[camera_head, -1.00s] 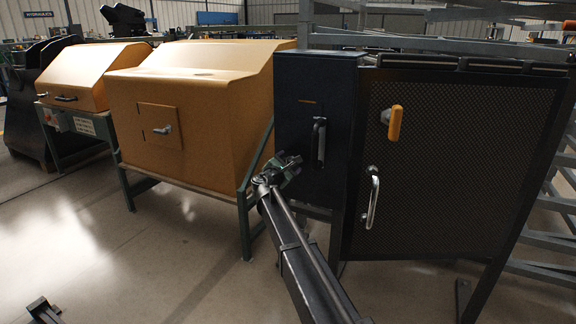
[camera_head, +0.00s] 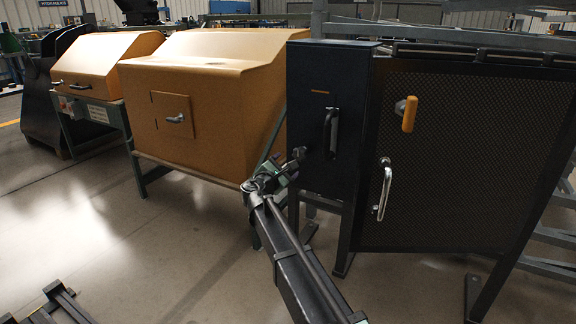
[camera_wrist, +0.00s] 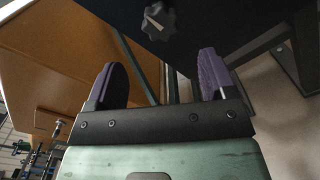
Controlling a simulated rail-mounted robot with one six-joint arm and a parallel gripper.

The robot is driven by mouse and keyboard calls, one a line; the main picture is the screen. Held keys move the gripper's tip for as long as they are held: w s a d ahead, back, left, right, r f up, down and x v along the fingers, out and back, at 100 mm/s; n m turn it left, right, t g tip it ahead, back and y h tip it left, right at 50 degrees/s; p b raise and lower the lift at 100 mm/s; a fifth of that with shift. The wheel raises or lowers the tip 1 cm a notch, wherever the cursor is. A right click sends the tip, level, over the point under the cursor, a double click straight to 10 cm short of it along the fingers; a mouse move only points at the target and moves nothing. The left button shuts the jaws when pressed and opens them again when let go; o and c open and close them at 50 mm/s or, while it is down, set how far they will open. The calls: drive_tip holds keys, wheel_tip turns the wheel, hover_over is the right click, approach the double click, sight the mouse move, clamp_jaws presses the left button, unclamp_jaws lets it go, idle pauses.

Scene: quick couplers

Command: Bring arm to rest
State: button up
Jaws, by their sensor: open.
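My arm reaches up from the bottom of the head view. My gripper (camera_head: 297,156) is in front of the lower left part of the dark cabinet (camera_head: 312,90), whose black handle (camera_head: 331,133) is just above and to the right. In the wrist view, the two purple finger pads of my gripper (camera_wrist: 160,78) stand wide apart with nothing between them. A dark knob (camera_wrist: 158,21) with a pale pointer shows beyond the fingertips on a dark panel. I cannot tell the exact gap between fingers and panel.
A mesh door (camera_head: 470,150) with an orange handle (camera_head: 409,113) and a metal pull (camera_head: 384,190) is at the right. A yellow cabinet (camera_head: 215,85) with a small hatch stands left of my gripper, with another yellow box (camera_head: 105,60) farther left. The floor (camera_head: 150,240) at left is mostly open.

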drive_tip(key=s+d+f+m+g+y+p, duration=0.1)
drive_tip(key=s+d+f+m+g, duration=0.2)
drive_tip(key=s+m, duration=0.25)
drive_tip(key=s+d+f+m+g+p, duration=0.2)
drive_tip(key=s+d+m+g, duration=0.2)
drive_tip(key=s, duration=0.2)
drive_tip(key=s+d+f+m+g+y+p, duration=0.1)
drive_tip(key=s+d+f+m+g, duration=0.2)
drive_tip(key=s+m, duration=0.25)
drive_tip(key=s+d+r+m+g+y+p, duration=0.2)
drive_tip(key=s+p, duration=0.1)
drive_tip(key=s, duration=0.5)
drive_tip(key=s+d+r+m+g+y+p, duration=0.1)
drive_tip(key=s+m+g+y+p, duration=0.2)
drive_tip(key=s, duration=0.4)
drive_tip(key=s+d+r+m+g+y+p, duration=0.15)
drive_tip(key=s+p, duration=0.25)
drive_tip(key=s, duration=0.4)
wheel_tip(320, 180, up, 38)
drive_tip(key=w+d+m+p, duration=0.1)
drive_tip(key=d+p, duration=0.1)
drive_tip(key=p, duration=3.6)
drive_tip(key=shift+d+t, duration=0.25)
drive_tip(key=shift+t, duration=0.2)
